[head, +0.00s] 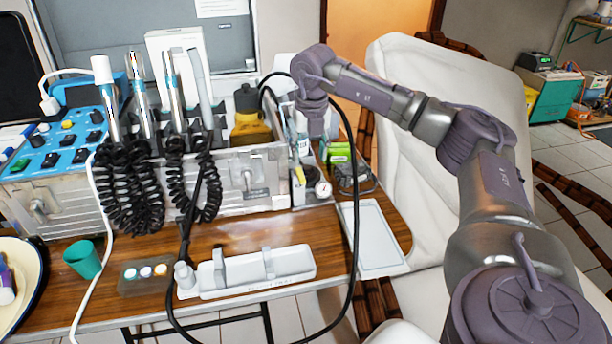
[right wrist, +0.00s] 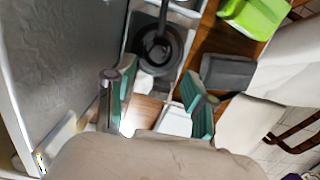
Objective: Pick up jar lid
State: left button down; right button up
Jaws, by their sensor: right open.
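My right gripper (right wrist: 158,98) is open, with its two teal-padded fingers apart and nothing held between them. In the head view my right arm reaches over the right end of the metal instrument case, and the fingers cannot be made out clearly. A yellow jar with a black lid (head: 246,97) stands in the case, to the left of my right wrist. In the right wrist view a dark round object (right wrist: 160,50) lies just beyond the fingertips; I cannot tell whether it is the jar lid. My left gripper is not in view.
Handpieces with coiled black cords (head: 130,190) stand at the case's left. A black hose loops across the wooden table. A white holder (head: 285,265), a flat white tray (head: 372,237), a teal cup (head: 83,260) and a pressure gauge (head: 323,189) are nearby. A pale chair (head: 400,80) stands right.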

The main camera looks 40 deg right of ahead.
aim_at(306, 167)
jog(key=f, duration=0.2)
jog(key=w+f, duration=0.1)
jog(key=f, duration=0.1)
jog(key=shift+w+d+b, duration=0.1)
jog(key=shift+w+b, duration=0.05)
jog(key=shift+b, duration=0.2)
jog(key=shift+f, duration=0.35)
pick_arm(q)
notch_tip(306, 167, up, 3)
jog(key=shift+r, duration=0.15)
pick_arm(e)
grip_shut()
